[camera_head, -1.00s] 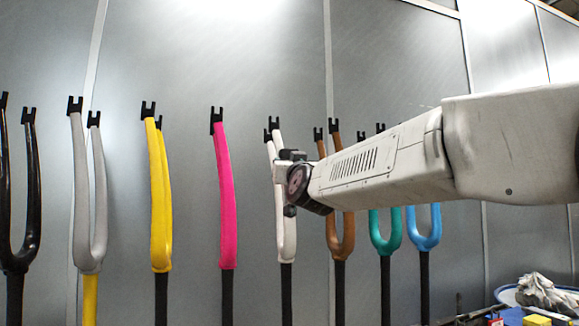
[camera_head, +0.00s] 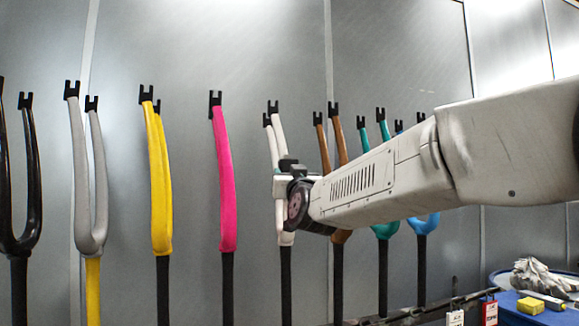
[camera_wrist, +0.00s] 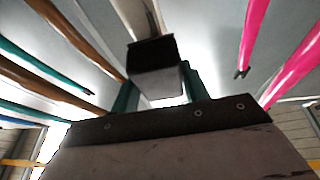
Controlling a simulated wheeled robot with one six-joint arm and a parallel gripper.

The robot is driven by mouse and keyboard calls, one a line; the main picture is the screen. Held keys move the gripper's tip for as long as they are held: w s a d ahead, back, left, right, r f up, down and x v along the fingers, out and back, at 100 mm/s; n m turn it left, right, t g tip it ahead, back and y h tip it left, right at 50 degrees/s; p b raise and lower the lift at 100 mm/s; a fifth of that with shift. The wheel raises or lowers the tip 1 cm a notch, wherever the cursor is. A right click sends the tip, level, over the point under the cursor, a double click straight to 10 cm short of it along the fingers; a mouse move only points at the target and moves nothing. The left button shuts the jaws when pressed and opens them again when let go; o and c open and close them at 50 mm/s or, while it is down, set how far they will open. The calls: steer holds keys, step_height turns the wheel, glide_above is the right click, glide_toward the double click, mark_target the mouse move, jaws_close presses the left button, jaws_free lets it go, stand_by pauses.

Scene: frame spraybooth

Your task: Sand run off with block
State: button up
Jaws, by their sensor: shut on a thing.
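My gripper (camera_wrist: 158,88) is shut on a dark sanding block (camera_wrist: 153,58), with greenish fingers at its two sides in the wrist view. The white fork (camera_wrist: 138,16) rises directly behind the block; I cannot tell whether they touch. In the head view the white fork (camera_head: 280,135) stands upright, and my wrist covers part of it. My gripper's fingers are mostly hidden there behind the wrist. No paint run can be made out on the fork.
A pink fork (camera_head: 225,185) stands left of the white one and a brown fork (camera_head: 341,140) right of it. Yellow, grey, black, teal and blue forks fill the row. At lower right a blue surface (camera_head: 515,312) holds a grey rag (camera_head: 540,275) and yellow blocks (camera_head: 541,300).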

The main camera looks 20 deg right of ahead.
step_height(320, 180, down, 8)
steer(key=shift+s, duration=0.3)
stand_by(0.7)
steer(key=shift+s+r, duration=0.1)
steer(key=shift+s+a+r, duration=0.15)
steer(key=shift+s+r, duration=0.05)
steer(key=shift+s, duration=1.25)
steer(key=shift+s+a+r, duration=0.1)
steer(key=shift+s+r, duration=0.05)
steer(key=shift+s, duration=1.3)
steer(key=shift+s, duration=0.15)
steer(key=s, duration=0.2)
steer(key=shift+s+a+r, duration=0.1)
steer(key=shift+s+a, duration=0.05)
steer(key=shift+s, duration=0.2)
